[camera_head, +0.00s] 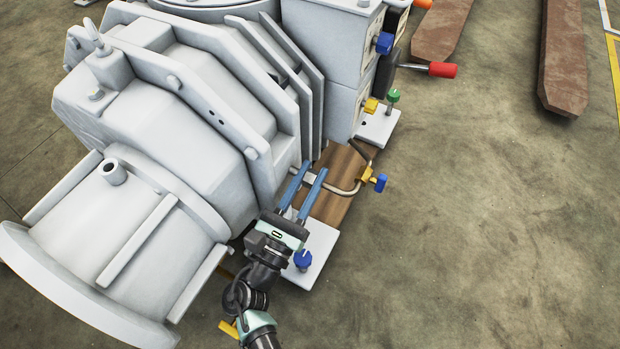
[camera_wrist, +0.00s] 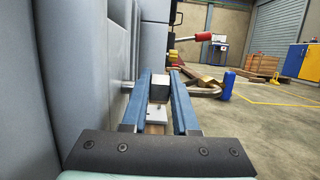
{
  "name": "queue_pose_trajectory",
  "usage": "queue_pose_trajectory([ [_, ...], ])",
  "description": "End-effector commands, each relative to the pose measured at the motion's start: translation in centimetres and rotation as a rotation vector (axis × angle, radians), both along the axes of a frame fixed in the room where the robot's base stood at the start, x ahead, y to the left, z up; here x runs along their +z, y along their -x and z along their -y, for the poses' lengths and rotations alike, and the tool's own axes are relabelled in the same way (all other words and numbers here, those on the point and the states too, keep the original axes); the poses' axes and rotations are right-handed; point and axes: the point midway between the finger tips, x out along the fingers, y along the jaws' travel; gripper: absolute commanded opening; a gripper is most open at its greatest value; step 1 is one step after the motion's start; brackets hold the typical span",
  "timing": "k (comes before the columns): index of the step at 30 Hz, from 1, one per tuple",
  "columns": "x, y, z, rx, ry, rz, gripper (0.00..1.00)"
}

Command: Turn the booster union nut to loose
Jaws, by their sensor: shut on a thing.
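The booster union nut (camera_wrist: 159,88) is a small grey block on a thin pipe beside the large grey pump housing (camera_head: 160,130). My gripper (camera_head: 313,172) has its two long blue fingers on either side of the nut and is shut on it. In the wrist view my gripper (camera_wrist: 160,75) frames the nut between its fingertips. The fingers partly hide the nut in the head view, so its turn angle cannot be told. The bent pipe (camera_head: 340,191) runs right from the nut to a brass valve (camera_head: 367,174) with a blue handle (camera_head: 381,183).
The pump housing stands close on the left of my gripper. A wooden board (camera_head: 331,206) and a white base plate (camera_head: 318,262) with a blue knob (camera_head: 304,259) lie below. A red-handled lever (camera_head: 442,70) juts out farther back.

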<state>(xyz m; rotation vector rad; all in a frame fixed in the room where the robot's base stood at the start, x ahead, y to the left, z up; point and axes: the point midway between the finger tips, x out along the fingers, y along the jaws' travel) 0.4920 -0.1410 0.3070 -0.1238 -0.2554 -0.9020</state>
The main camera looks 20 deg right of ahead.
Motion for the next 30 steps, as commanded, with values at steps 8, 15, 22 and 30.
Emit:
queue_pose_trajectory([
  [8, -0.05, 0.02, -0.08, 0.001, 0.01, 0.009, 0.0],
  [15, -0.06, 0.03, -0.07, 0.001, 0.01, 0.008, 0.35],
  [22, -0.04, 0.02, -0.04, 0.0, 0.011, 0.007, 0.57],
  [30, -0.04, 0.28, -0.42, 0.001, 0.01, 0.006, 0.57],
])
